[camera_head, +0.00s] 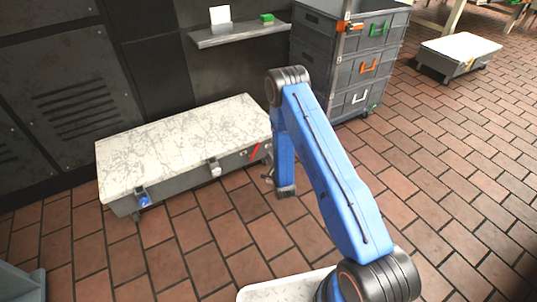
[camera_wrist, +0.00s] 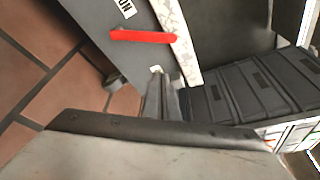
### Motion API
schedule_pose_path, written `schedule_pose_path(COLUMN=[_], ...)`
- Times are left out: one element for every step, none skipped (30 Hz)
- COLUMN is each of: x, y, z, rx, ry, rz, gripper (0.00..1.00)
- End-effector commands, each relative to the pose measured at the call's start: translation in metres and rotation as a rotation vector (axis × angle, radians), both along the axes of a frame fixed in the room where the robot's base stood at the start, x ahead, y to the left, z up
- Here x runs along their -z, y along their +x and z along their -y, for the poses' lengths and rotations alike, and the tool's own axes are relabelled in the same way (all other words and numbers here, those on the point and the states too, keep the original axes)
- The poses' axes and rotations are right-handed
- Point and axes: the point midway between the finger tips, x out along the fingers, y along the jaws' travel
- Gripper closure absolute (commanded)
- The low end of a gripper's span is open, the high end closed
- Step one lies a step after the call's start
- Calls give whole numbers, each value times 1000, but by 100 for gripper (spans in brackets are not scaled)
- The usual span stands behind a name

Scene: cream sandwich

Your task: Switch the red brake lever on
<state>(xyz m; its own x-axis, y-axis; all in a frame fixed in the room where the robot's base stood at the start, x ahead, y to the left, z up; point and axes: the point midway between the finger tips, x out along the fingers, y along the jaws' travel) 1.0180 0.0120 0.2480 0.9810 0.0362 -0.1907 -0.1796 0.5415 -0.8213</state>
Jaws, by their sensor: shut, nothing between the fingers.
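The red brake lever (camera_head: 255,151) is on the side of a low marble-topped cart, near its right end. In the wrist view the red lever (camera_wrist: 142,37) lies nearly level across the grey side panel, close to the marble edge. An "ON" label (camera_wrist: 125,8) shows on the panel above it. My gripper (camera_head: 267,178) is beside the cart's right end, a little below and right of the lever. In the wrist view my gripper (camera_wrist: 158,75) is shut and empty, its tips just below the lever in the picture and apart from it.
The marble-topped cart (camera_head: 185,138) has a blue knob (camera_head: 144,201) and a pale knob (camera_head: 215,170) on its front side. A grey drawer cabinet (camera_head: 345,60) stands behind my arm. A wall shelf (camera_head: 235,36) hangs above the cart. Brick floor is free in front.

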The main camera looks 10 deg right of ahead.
Motion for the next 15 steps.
schedule_pose_path(x=[-1,-2,-3,-3,-4,-4,-5,-5,-5,-6,-6,-6,-6,-6,-6], y=[-8,-12,-17,-20,-23,-26,-28,-29,-31,-31,-32,-32,-32,-32,-32], z=[0,0,0,0,1,1,1,1,1,1,1,1,1,1,1], rx=[0,0,-1,-1,0,0,-1,0,0,-1,0,0,0,0,0], ry=[0,0,0,0,0,0,0,0,0,0,0,0,0,0,0], rz=[-2,-2,-1,-1,-1,-1,-1,0,0,1,1,1,1,1,1], gripper=[100,100,100,100,100,100,100,100,100,100,100,100,100,100,100])
